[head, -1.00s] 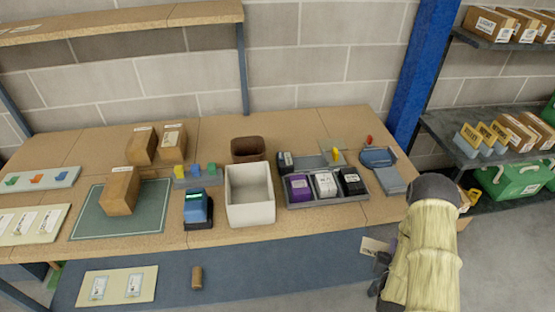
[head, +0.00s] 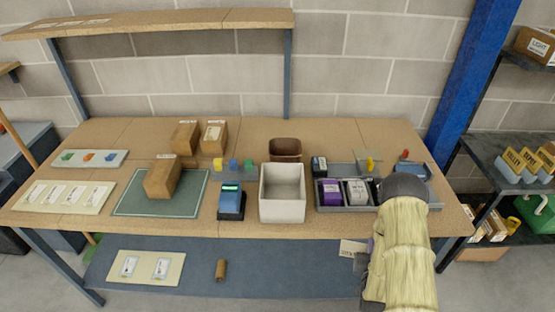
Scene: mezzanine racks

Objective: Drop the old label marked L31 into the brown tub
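The brown tub (head: 285,143) stands on the table, behind a larger pale grey bin (head: 282,215). It is upright with its open top showing. My gripper (head: 359,262) is at the table's front edge at the right, mostly hidden behind my arm. A small pale card (head: 352,248) with dark print sticks out from its fingers, in front of and right of the tub. The gripper looks shut on this card. The print is too small to read, so I cannot tell whether it says L31.
A grey tray (head: 345,208) with purple, white and dark blocks stands right of the bin. A label printer (head: 231,202) and a brown box (head: 162,178) on a green mat stand to the left. Cream boards with labels lie at the left (head: 63,197) and on the lower shelf (head: 145,267).

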